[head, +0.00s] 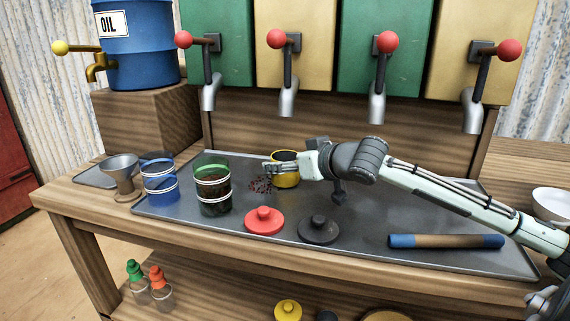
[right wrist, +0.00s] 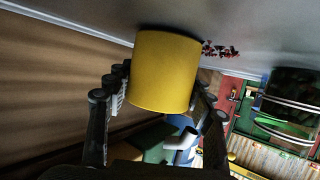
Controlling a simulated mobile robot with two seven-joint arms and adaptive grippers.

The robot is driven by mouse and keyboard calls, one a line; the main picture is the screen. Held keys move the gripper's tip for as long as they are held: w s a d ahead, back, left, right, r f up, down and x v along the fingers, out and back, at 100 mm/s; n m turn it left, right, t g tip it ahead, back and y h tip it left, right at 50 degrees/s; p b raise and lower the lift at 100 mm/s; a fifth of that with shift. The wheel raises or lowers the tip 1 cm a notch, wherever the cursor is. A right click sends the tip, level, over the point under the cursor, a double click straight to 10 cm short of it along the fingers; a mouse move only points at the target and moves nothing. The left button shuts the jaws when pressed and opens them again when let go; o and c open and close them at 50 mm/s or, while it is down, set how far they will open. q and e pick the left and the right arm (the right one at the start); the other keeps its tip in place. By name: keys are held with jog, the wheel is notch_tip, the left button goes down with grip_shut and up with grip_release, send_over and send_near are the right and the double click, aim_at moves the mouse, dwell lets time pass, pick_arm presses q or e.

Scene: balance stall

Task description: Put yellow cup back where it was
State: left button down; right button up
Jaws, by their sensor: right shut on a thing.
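The yellow cup (head: 288,180) is at the middle of the grey metal tray (head: 330,262), near its back edge. My right gripper (head: 285,169) comes in from the right and is shut on the cup's sides. In the right wrist view the yellow cup (right wrist: 165,70) sits between the two fingers of my right gripper (right wrist: 163,95). I cannot tell whether the cup's base touches the tray. My left gripper is in neither view.
Dark red bits (head: 261,185) lie spilled left of the cup. A green-rimmed cup (head: 212,191), a blue cup (head: 160,182) and a metal funnel (head: 122,174) stand further left. A red lid (head: 264,220), a black lid (head: 318,229) and a roller (head: 446,241) lie in front. Taps (head: 376,105) hang above.

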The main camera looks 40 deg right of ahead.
jog(key=shift+f, duration=0.15)
jog(key=o, duration=1.3)
jog(key=shift+r, duration=0.2)
jog(key=shift+s+d, duration=0.1)
jog(key=shift+s, duration=0.5)
jog(key=v, duration=0.5)
jog(key=p+v, duration=0.1)
jog(key=v, duration=0.4)
jog(key=shift+r, duration=0.25)
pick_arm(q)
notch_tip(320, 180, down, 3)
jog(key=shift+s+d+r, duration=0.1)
pick_arm(e)
jog(key=shift+s+r, duration=0.1)
jog(key=shift+s, duration=0.2)
